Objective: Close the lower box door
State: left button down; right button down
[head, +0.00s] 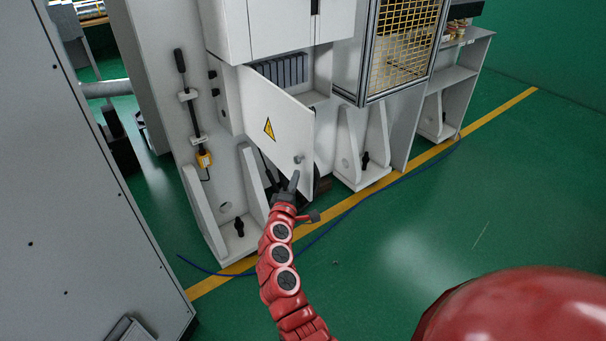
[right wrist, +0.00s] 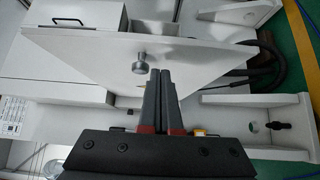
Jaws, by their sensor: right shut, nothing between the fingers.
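The lower box door (head: 262,99) is a white panel with a yellow warning triangle and a small round knob (head: 298,159). It stands open, swung out from the box (head: 318,88), with dark grey slats showing inside above its edge. My right gripper (head: 294,178) is shut and empty, just below the knob near the door's lower free corner. In the right wrist view the closed fingertips (right wrist: 167,74) are beside the door panel (right wrist: 215,58), right of the silver knob (right wrist: 140,66). I cannot tell whether they touch the door. My left gripper is out of view.
Upper white cabinet doors (head: 270,25) are above the box. A yellow mesh guard (head: 405,40) stands to the right. White floor brackets (head: 362,150) flank the door. A blue cable (head: 345,212) runs along the green floor. A large grey cabinet (head: 60,190) stands at left.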

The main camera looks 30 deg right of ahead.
jog(key=shift+w+d, duration=0.1)
jog(key=shift+d, duration=1.3)
